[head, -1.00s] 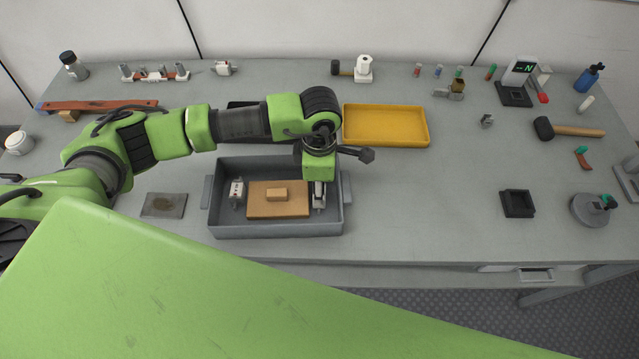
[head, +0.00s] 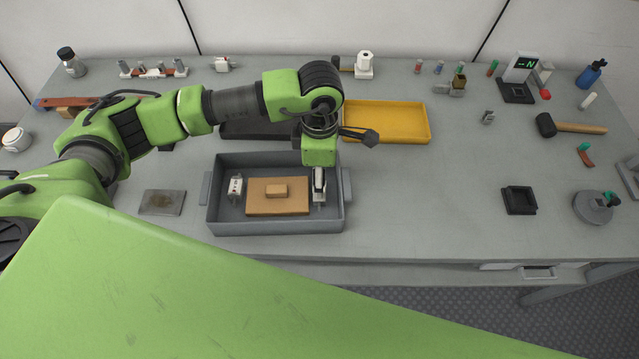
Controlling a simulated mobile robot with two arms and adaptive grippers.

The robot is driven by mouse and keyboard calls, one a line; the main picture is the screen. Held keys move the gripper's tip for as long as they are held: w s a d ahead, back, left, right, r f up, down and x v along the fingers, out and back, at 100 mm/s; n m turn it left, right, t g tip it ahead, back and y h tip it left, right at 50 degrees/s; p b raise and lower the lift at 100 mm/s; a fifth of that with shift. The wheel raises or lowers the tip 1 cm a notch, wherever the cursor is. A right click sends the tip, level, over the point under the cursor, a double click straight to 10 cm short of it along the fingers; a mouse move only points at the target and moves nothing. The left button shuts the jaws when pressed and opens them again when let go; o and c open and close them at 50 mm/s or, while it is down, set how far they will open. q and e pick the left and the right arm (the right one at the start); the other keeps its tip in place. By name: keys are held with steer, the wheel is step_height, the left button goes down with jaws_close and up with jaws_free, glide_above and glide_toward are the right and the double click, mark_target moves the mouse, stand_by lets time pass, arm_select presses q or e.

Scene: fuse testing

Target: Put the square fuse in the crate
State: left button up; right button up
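The grey crate (head: 222,218) stands on the table in front of my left arm. A white fuse (head: 236,188) with metal ends lies inside at its left, beside a tan block (head: 262,204). A second white and dark piece, which looks like a fuse (head: 319,187), is at the right inside the crate, directly below my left wrist. My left gripper (head: 319,170) is over this right side. Its fingers are mostly hidden by the wrist, so I cannot tell whether it grips the piece. My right gripper is out of view.
A yellow tray (head: 388,139) and a dark tray (head: 240,131) lie behind the crate. Another white fuse-like piece (head: 222,65) is at the back. A black square holder (head: 519,200), a mallet (head: 575,128) and a tester (head: 519,78) are on the right.

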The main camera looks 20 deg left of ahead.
arm_select(q)
step_height(320, 180, up, 8)
steer(key=b, duration=0.2)
steer(key=shift+r, duration=0.2)
stand_by(0.4)
